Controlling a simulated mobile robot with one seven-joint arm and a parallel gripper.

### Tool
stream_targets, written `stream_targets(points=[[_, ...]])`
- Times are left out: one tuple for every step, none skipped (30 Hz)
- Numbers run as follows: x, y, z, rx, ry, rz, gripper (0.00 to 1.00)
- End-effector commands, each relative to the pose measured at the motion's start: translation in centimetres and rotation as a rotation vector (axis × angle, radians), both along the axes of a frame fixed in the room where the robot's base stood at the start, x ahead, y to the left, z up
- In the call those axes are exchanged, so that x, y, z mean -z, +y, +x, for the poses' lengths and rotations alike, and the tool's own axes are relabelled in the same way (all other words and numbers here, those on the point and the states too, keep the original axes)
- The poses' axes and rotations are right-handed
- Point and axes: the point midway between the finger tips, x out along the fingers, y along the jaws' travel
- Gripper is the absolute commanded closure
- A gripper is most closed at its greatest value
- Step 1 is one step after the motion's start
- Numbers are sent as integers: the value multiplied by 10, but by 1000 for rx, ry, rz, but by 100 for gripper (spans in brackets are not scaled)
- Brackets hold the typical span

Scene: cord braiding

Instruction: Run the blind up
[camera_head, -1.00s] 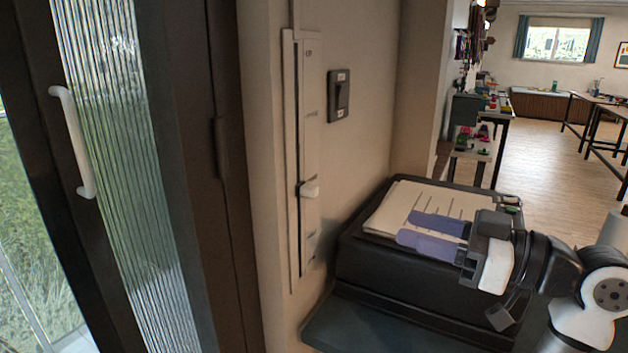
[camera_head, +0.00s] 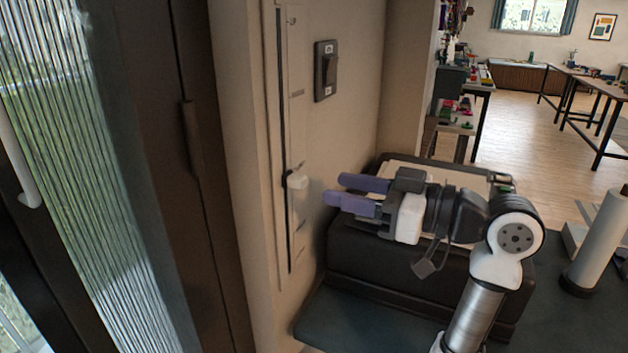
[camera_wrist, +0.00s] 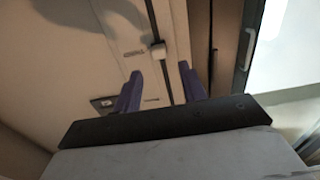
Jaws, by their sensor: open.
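The blind control is a tall pale wall panel with a dark vertical slot (camera_head: 283,120) and a white slider knob (camera_head: 297,180). The knob sits in the lower half of the slot. My gripper (camera_head: 334,191) has two purple fingers, apart and empty, pointing left at the knob from a short distance to its right. In the wrist view the white knob (camera_wrist: 158,50) shows ahead, between and beyond the open fingers (camera_wrist: 162,92). The knob and the fingers do not appear to touch. The blind itself cannot be made out.
A dark wall switch (camera_head: 326,70) is right of the panel. A black box (camera_head: 350,262) with papers on top stands below my arm. A brown-framed glass door (camera_head: 75,150) with a white handle is on the left. A pale cylinder (camera_head: 598,240) stands at right.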

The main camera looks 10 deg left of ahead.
Motion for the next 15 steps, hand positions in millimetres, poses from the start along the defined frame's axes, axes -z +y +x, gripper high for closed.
stream_targets(points=[[0, 12, 1, -5, 0, 0, 58], [0, 17, 3, -4, 1, 0, 58], [0, 24, 4, -4, 1, 0, 58], [0, 29, 5, -3, 1, 0, 58], [0, 33, 6, -3, 1, 0, 58], [0, 39, 7, -3, 1, 0, 58], [0, 42, 8, -2, 1, 0, 58], [0, 45, 9, -2, 1, 0, 58], [0, 48, 9, -2, 1, 0, 58], [0, 51, 10, -2, 1, 0, 58], [0, 52, 10, -1, 1, 1, 58], [0, 54, 11, 0, 1, 1, 58], [0, 55, 11, 0, 1, 1, 58], [0, 56, 11, 0, 0, 1, 58], [0, 56, 11, 0, 0, 1, 58]])
